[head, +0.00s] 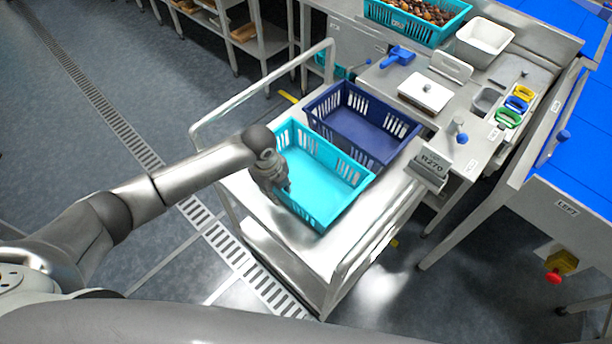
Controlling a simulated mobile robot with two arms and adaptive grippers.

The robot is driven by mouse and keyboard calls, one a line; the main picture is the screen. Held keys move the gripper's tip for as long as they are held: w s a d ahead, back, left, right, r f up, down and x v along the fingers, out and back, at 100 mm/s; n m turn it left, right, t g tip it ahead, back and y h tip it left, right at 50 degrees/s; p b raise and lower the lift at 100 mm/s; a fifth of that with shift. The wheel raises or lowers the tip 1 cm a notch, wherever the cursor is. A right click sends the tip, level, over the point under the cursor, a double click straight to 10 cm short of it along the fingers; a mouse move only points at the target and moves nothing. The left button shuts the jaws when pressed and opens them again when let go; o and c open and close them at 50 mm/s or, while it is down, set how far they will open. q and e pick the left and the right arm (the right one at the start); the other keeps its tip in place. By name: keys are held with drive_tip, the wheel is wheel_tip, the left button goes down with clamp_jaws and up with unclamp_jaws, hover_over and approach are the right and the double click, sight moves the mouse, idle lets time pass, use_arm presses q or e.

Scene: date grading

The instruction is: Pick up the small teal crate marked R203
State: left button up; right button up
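An empty teal crate (318,208) sits on a steel trolley (262,228); no mark R203 is readable on it. My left gripper (280,188) is at the crate's left wall, fingers pointing down by the rim. I cannot tell whether it touches the wall or whether its fingers are closed. A second teal crate (398,20), full of dates, stands on the back bench, its label too small to read. Part of another teal crate (329,63) shows below the bench. My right gripper is not in view.
An empty dark blue crate (402,150) sits beside the teal one on the trolley. A sign reading R270 (431,166) stands at the trolley's right. The bench holds a white tub (484,42) and a blue scoop (398,56). Floor to the left is clear.

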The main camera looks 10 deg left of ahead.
sight(282, 195)
use_arm(q)
drive_tip(key=shift+d+f, duration=0.1)
drive_tip(key=shift+f, duration=0.25)
drive_tip(key=f, duration=0.2)
drive_tip(key=p, duration=0.1)
drive_tip(key=shift+w+d+f, duration=0.25)
drive_tip(key=shift+w+f, duration=0.05)
drive_tip(key=shift+f, duration=0.1)
drive_tip(key=shift+w+f, duration=0.1)
drive_tip(key=shift+f, duration=0.4)
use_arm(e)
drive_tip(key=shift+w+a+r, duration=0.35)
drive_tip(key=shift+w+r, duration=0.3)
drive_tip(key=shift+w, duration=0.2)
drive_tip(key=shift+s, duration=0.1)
use_arm(q)
clamp_jaws()
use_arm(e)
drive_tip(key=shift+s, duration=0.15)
